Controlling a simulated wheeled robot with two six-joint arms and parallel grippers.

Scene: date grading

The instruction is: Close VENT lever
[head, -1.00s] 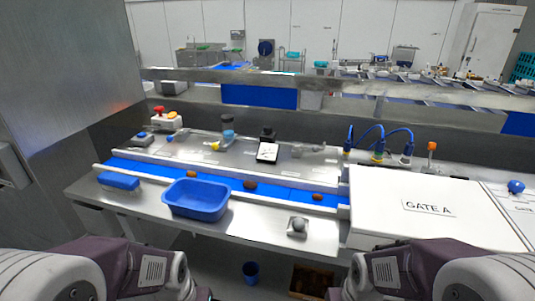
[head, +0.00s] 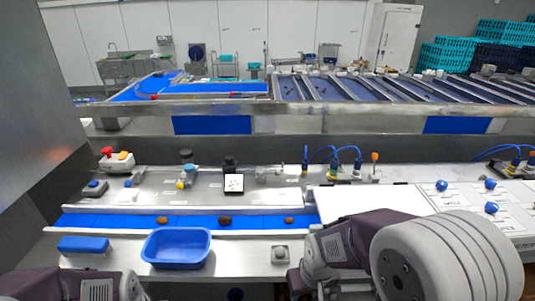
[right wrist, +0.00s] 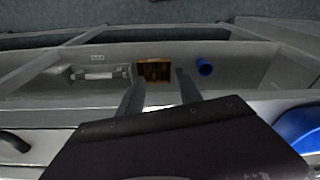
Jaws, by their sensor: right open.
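I cannot tell which control is the VENT lever, as the labels are too small to read. In the head view, blue knobs (head: 442,185) (head: 491,207) sit on the white panel at the right. A yellow-ended handle (head: 181,185) stands on the steel deck behind the belt, and an orange-topped post (head: 375,156) stands by the blue hoses. My right gripper (right wrist: 160,75) is open and empty in the right wrist view, its two fingers apart over the low space beside the bench. My left gripper is out of view; only part of that arm shows.
A blue belt (head: 190,221) carries several brown dates. A blue tub (head: 176,247), a blue brush (head: 83,244) and a small grey block (head: 280,253) stand along the front edge. A red-buttoned box (head: 117,160) is at back left. A steel wall closes the left side.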

